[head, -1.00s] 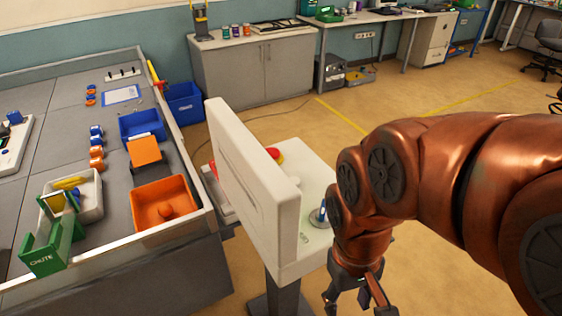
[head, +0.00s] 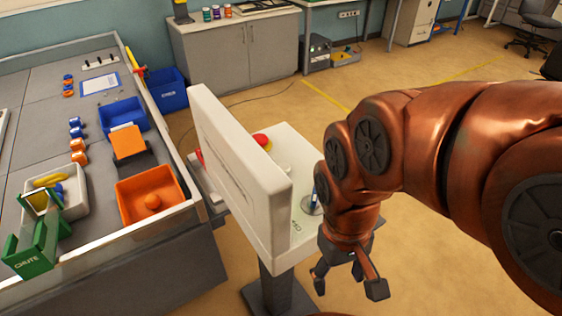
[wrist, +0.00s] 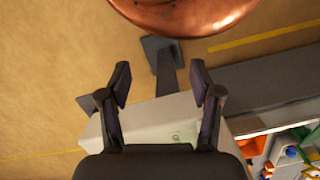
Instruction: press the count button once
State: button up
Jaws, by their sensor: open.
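A white console (head: 245,205) with an upright panel stands on a grey post. A small green mark (head: 296,226) lies near the edge. I cannot tell which of these is the count button; the panel hides part of the top. My gripper (head: 350,284) is open and empty, off the console's near right edge. In the wrist view my gripper (wrist: 161,80) is open above the floor and the console (wrist: 160,124).
A workbench on the left holds an orange bin (head: 143,213), a blue bin (head: 115,119), and a green chute (head: 32,248). A blue crate (head: 165,90) stands on the floor beyond it. The floor behind the console is largely clear.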

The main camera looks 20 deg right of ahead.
grip_shut()
dwell(0.3)
dwell(1.2)
